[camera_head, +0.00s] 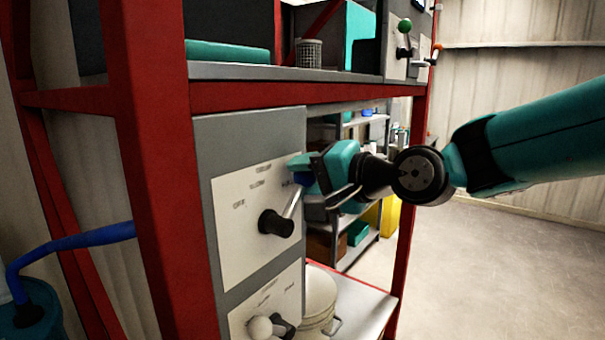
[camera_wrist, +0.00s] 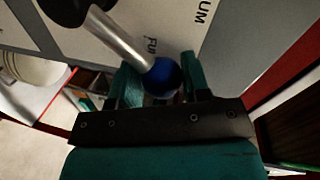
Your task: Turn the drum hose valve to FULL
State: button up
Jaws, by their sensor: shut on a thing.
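The hose valve is a black hub (camera_head: 276,223) with a silver lever (camera_head: 291,204) on a white label plate (camera_head: 246,235). The lever slants up and right, toward the rightmost label. In the wrist view the lever (camera_wrist: 122,38) ends in a blue ball knob (camera_wrist: 163,76). My gripper (camera_wrist: 160,82) is shut on the knob, a teal finger on each side. A label starting "FU" (camera_wrist: 152,45) lies right beside the lever, its end hidden. Letters "UM" (camera_wrist: 203,12) show farther off. In the head view my gripper (camera_head: 308,172) covers most of the knob.
A second valve with a white knob (camera_head: 260,327) sits below. A red frame post (camera_head: 158,170) stands left of the panel, and a shelf (camera_head: 230,72) runs above. A white bucket (camera_head: 318,300) stands right of the lower panel. Open floor (camera_head: 480,260) lies to the right.

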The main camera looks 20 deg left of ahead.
jog(key=shift+w+f+m+g, duration=0.1)
jog(key=shift+f+m+g, duration=0.2)
jog(key=shift+f+m, duration=0.15)
jog(key=o, duration=1.2)
jog(key=shift+r, duration=0.1)
jog(key=shift+o, duration=0.2)
jog(key=shift+w+d, duration=0.1)
jog(key=shift+d, duration=0.05)
jog(key=shift+d, duration=0.25)
jog(key=b+v, duration=0.6)
jog(key=v, duration=1)
jog(key=shift+s+d, duration=0.3)
jog(key=shift+s, duration=0.1)
jog(key=shift+r, duration=0.1)
